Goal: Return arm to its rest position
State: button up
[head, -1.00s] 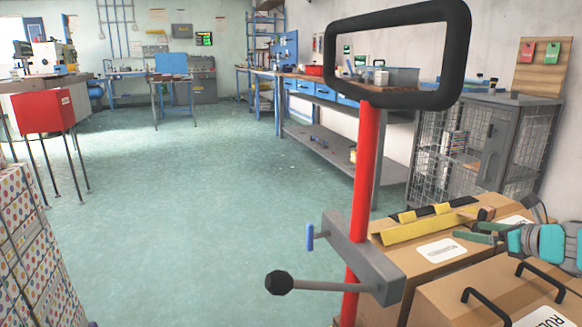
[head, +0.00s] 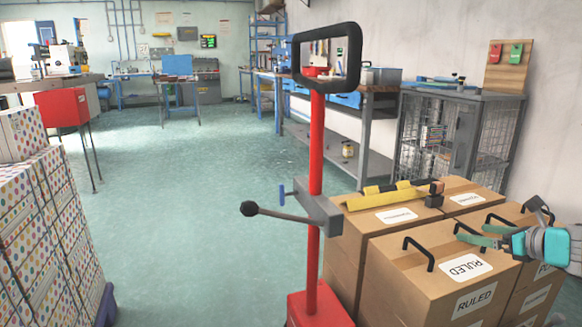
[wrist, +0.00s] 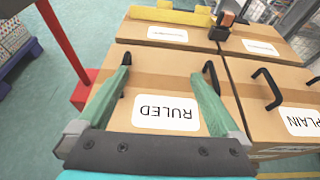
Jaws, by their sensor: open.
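My gripper (head: 480,236) is at the right edge of the head view, over the stacked cardboard boxes. Its two green fingers are spread and nothing is between them. In the wrist view my gripper (wrist: 168,82) points over a box labelled RULED (wrist: 150,75), with the label and black handles showing between and beside the fingers. The same RULED box (head: 410,258) shows in the head view with a black handle on top. I cannot tell whether the fingers touch it. Most of my arm is outside the head view.
A red post with a black loop handle (head: 316,150) and side lever stands left of the boxes. A yellow tool (head: 375,200) lies on the rear boxes. Dotted boxes (head: 40,220) are stacked at left. A wire cage cabinet (head: 460,140) stands behind. The green floor (head: 190,200) is clear.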

jog(key=s+a+f+n+g+y+p, duration=0.1)
jog(key=s+a+n+g, duration=0.5)
jog(key=a, duration=0.8)
jog(key=s+a+f+n+g+y+p, duration=0.1)
jog(key=s+a+n+y, duration=0.15)
jog(key=a+n, duration=0.9)
jog(key=s+a+f+n+g+h, duration=0.2)
jog(key=s+a+f+n+g, duration=0.1)
jog(key=s+a, duration=0.6)
jog(key=s+d+f+n+g+h+p, duration=0.1)
jog(key=s+d+n+g+h, duration=0.1)
jog(key=s+n, duration=0.3)
jog(key=s+d+f+n+g+h+p, duration=0.1)
jog(key=s+n, duration=0.5)
jog(key=s, duration=0.8)
jog(key=d+f+g+h, duration=0.1)
jog(key=h, duration=0.1)
jog(key=shift+s+d+f+h, duration=0.2)
jog(key=shift+s+f+h, duration=0.05)
jog(key=shift+s+h, duration=0.1)
